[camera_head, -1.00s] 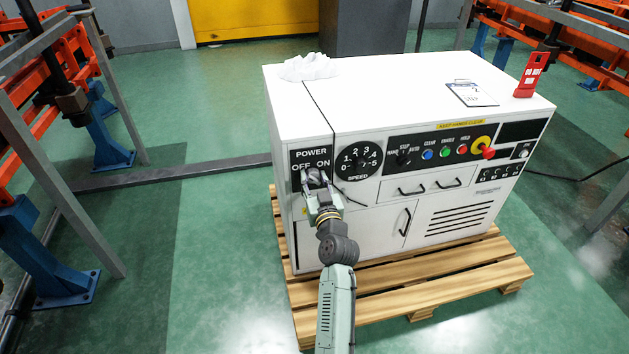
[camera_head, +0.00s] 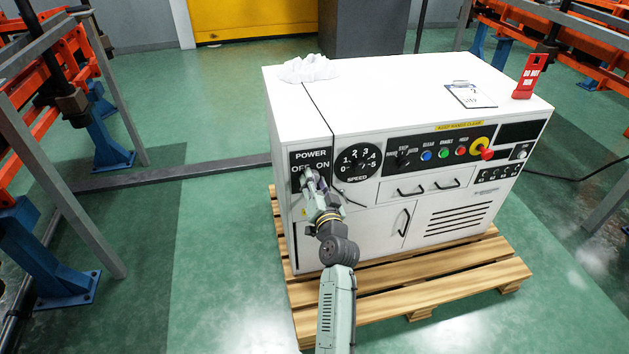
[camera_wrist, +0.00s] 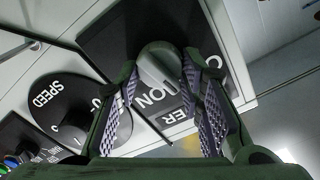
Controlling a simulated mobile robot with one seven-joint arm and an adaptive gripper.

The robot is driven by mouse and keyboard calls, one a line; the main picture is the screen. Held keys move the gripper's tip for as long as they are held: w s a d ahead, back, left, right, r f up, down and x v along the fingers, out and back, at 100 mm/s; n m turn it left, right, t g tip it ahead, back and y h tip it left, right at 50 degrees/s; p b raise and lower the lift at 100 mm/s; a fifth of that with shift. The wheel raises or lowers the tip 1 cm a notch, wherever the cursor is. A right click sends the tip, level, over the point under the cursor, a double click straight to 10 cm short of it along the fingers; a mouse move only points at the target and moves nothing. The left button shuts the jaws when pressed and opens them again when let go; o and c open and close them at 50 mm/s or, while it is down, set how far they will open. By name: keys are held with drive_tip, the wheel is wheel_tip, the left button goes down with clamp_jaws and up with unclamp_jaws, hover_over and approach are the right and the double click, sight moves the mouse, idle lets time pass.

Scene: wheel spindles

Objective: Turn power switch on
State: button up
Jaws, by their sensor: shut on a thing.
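The power switch is a grey rounded knob (camera_wrist: 158,66) on a black panel (camera_head: 310,157) marked POWER, OFF and ON, at the left of the white machine's front. My gripper (camera_head: 310,181) is at this panel in the head view and covers the knob there. In the wrist view, my gripper (camera_wrist: 162,72) has its two textured fingers on either side of the knob, shut on it. The word ON shows close by the knob between the fingers. POWER is partly hidden by a finger. I cannot tell which label the knob points to.
The black SPEED dial (camera_head: 357,160) sits right beside the power panel. Buttons and a red emergency stop (camera_head: 487,153) are farther right. The machine stands on a wooden pallet (camera_head: 430,297).

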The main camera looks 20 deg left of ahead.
drive_tip(key=m+p, duration=0.2)
drive_tip(key=m, duration=0.3)
drive_tip(key=shift+m, duration=0.3)
drive_tip(key=m+p, duration=0.1)
drive_tip(key=m, duration=0.1)
drive_tip(key=m+p, duration=0.1)
drive_tip(key=m, duration=0.2)
drive_tip(key=shift+d+f+m, duration=0.1)
drive_tip(key=shift+f+m, duration=0.1)
drive_tip(key=shift+m, duration=0.1)
drive_tip(key=o, duration=1.1)
drive_tip(key=shift+o, duration=0.2)
drive_tip(key=v, duration=1.2)
